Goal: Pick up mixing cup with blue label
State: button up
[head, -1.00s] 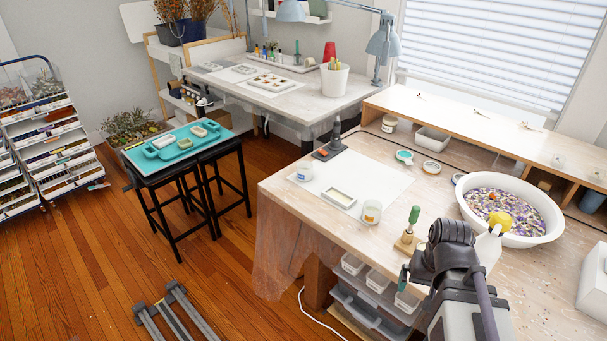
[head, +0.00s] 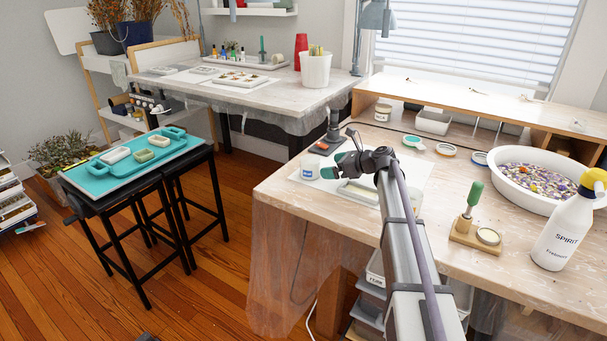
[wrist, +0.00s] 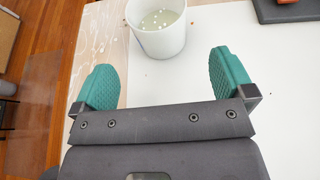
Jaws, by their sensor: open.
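The mixing cup with the blue label (head: 310,168) stands upright on the white sheet at the left of the workbench. My gripper (head: 337,165) is open and empty, just to the right of the cup in the head view. In the wrist view my gripper (wrist: 166,72) has its teal fingers spread wide, with the cup ahead of the gap between them, apart from both.
A pale rectangular frame (head: 359,193) lies on the white sheet (head: 408,168), partly behind my arm. A dark stand (head: 332,132) is behind the cup. A green-handled tool (head: 472,198), a spirit bottle (head: 563,232) and a white basin (head: 532,198) are to the right.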

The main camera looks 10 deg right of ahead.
aim_at(319, 167)
jog(key=x, duration=0.3)
jog(key=shift+a+f+b, duration=0.1)
jog(key=shift+f+b, duration=0.05)
jog(key=shift+b, duration=0.2)
jog(key=b+x, duration=0.2)
jog(key=x, duration=0.3)
jog(key=shift+w+a+f, duration=0.1)
jog(key=shift+w+a, duration=0.05)
jog(key=shift+c, duration=0.2)
jog(key=c, duration=1)
